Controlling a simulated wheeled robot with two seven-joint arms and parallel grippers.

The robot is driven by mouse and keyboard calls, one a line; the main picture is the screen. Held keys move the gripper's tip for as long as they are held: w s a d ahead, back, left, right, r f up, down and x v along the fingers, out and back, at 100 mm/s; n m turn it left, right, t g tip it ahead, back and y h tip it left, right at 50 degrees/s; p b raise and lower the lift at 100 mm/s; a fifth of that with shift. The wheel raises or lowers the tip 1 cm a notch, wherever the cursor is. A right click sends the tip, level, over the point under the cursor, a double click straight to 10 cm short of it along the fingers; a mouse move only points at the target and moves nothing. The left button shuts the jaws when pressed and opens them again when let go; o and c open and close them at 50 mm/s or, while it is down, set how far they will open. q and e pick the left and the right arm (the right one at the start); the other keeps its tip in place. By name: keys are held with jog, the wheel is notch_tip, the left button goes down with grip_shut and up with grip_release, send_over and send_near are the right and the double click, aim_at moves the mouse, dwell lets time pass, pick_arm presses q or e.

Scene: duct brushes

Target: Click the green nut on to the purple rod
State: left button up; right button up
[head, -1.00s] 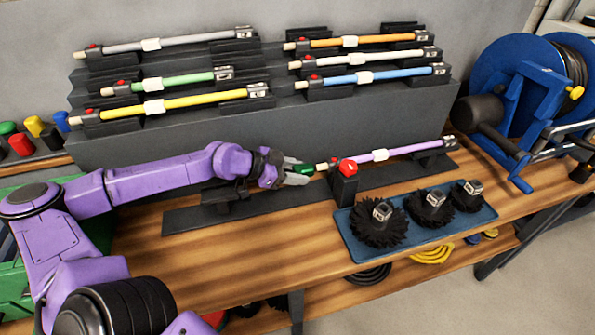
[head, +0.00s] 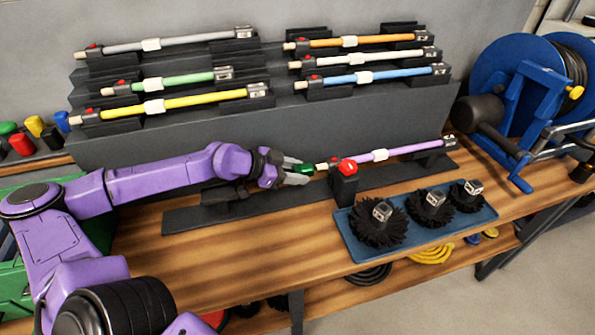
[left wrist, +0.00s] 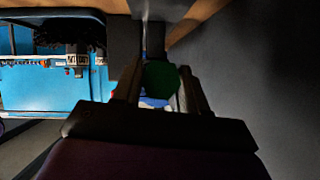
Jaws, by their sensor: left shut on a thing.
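The purple rod (head: 405,150) lies in a dark holder on the bench, its near end to the left by a red-topped block (head: 347,167). My left gripper (head: 297,175) is shut on the green nut (head: 303,169), at the left end of the rod. The green nut also shows between the fingers in the left wrist view (left wrist: 161,78). A short pale tip shows just right of the nut; I cannot tell whether the nut touches it. My right gripper is not in view.
A blue tray (head: 352,242) with three black brushes stands in front of the rod. A dark stepped rack (head: 285,120) with several coloured rods stands behind. A blue hose reel (head: 520,100) is at the right.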

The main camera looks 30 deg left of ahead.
pick_arm(q)
jog(key=shift+w+f+b, duration=0.2)
jog(key=shift+f+b, duration=0.15)
jog(key=shift+w, duration=0.15)
jog(key=shift+w+d+r, duration=0.2)
jog(key=shift+d, duration=0.1)
jog(key=shift+r, duration=0.1)
jog(key=shift+w+d, duration=0.1)
jog(key=shift+w, duration=0.05)
jog(key=shift+r+p, duration=0.15)
jog(key=shift+p, duration=0.15)
